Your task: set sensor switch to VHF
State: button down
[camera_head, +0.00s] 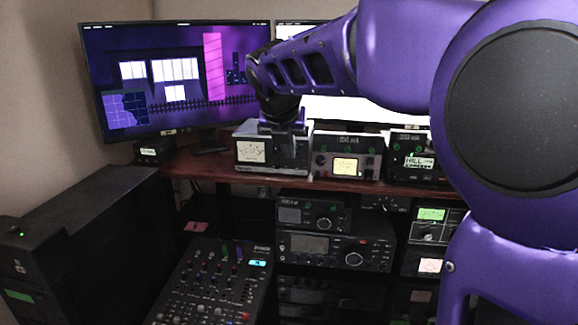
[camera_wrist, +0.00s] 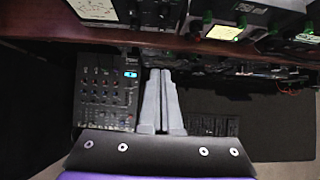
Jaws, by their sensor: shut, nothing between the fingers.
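A grey box with a pale meter face (camera_head: 251,152) stands at the left of the equipment row on the wooden shelf. The meter face also shows at the top left of the wrist view (camera_wrist: 98,9). No sensor switch or VHF lettering is readable in either view. My gripper (camera_wrist: 160,72) is shut and empty. In the wrist view its two grey fingers lie side by side, pointing toward the shelf edge and appearing below the boxes' fronts. In the head view my dark wrist is over the meter box and hides part of its top; the fingertips are not clear there.
A unit with a yellow display (camera_head: 346,166) and a dark unit with a green display (camera_head: 419,161) stand right of the meter box. The shelf edge (camera_head: 222,181) runs beneath them. A mixer (camera_head: 212,285) and a radio (camera_head: 338,250) are below. Monitors (camera_head: 170,78) stand behind.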

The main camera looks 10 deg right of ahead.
aim_at(297, 165)
jog(key=w+r+b+x, duration=0.1)
jog(key=w+x, duration=0.1)
jog(key=x, duration=1.1)
jog(key=shift+d+r, duration=0.3)
jog(key=shift+r, duration=0.1)
jog(key=shift+b, duration=0.3)
jog(key=shift+w+f+t+b, duration=0.15)
jog(key=shift+f+t+b, duration=0.25)
jog(key=shift+b, duration=0.45)
jog(key=shift+r+p, duration=0.35)
jog(key=shift+p, duration=0.1)
jog(key=shift+r, duration=0.1)
